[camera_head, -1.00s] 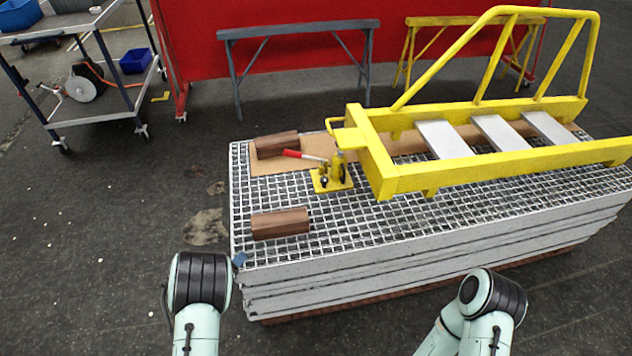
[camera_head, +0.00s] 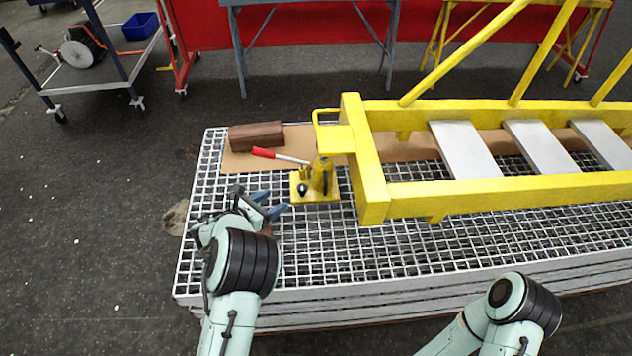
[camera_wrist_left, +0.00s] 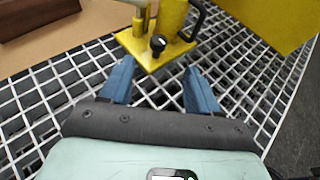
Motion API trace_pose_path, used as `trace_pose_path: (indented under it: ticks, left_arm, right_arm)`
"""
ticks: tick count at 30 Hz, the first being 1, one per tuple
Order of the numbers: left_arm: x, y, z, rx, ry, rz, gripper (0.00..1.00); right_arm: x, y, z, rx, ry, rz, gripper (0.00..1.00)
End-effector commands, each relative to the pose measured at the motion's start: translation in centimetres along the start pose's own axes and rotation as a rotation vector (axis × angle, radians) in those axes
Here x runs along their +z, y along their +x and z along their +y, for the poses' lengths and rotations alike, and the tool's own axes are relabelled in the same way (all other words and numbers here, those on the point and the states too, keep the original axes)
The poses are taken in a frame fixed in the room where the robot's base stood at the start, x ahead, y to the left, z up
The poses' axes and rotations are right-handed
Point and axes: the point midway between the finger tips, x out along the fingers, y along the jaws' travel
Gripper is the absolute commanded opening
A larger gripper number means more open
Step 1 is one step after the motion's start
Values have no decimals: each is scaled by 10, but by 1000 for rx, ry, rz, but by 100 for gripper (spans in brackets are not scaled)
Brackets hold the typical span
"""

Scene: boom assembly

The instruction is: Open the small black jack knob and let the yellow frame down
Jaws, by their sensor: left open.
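The yellow jack (camera_head: 318,180) stands on its yellow base plate on the grating, with a red-tipped handle (camera_head: 270,154) pointing left. Its small black knob (camera_head: 302,189) is at the front of the base; the knob also shows in the left wrist view (camera_wrist_left: 158,42). The yellow frame (camera_head: 372,180) has its near left end at the jack's top. My left gripper (camera_head: 274,202) is open, its blue fingers just left of the jack. In the left wrist view the fingers (camera_wrist_left: 156,88) are apart and empty, short of the knob. My right gripper is out of view; only its arm shows.
A brown wooden block (camera_head: 256,136) lies on the cardboard (camera_head: 236,160) behind the jack. Another block is mostly hidden behind my left arm. The grating (camera_head: 330,250) in front of the jack is clear. A cart (camera_head: 120,75) stands at the far left.

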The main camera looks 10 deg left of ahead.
Motion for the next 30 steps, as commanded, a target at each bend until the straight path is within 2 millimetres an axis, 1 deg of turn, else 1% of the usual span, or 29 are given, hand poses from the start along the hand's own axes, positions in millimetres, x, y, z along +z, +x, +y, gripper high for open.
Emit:
trace_pose_path:
  ticks: [1,5,8,11,18,21,25,30]
  left_arm:
    - [-8,3,0,1,-2,2,61]
    - [-10,7,1,1,-2,2,61]
    - [-10,16,1,1,-1,3,61]
    - [-10,32,0,-2,0,3,61]
    - [-12,85,0,-2,0,3,61]
    - [-12,104,0,-2,0,3,61]
    - [-11,123,0,-1,-2,3,61]
    - [-10,135,1,1,-4,2,61]
  right_arm:
    - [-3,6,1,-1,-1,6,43]
    - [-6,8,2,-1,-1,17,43]
    - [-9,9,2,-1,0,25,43]
    - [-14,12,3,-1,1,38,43]
    - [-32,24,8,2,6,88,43]
    - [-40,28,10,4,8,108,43]
    - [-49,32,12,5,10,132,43]
    - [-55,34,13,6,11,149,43]
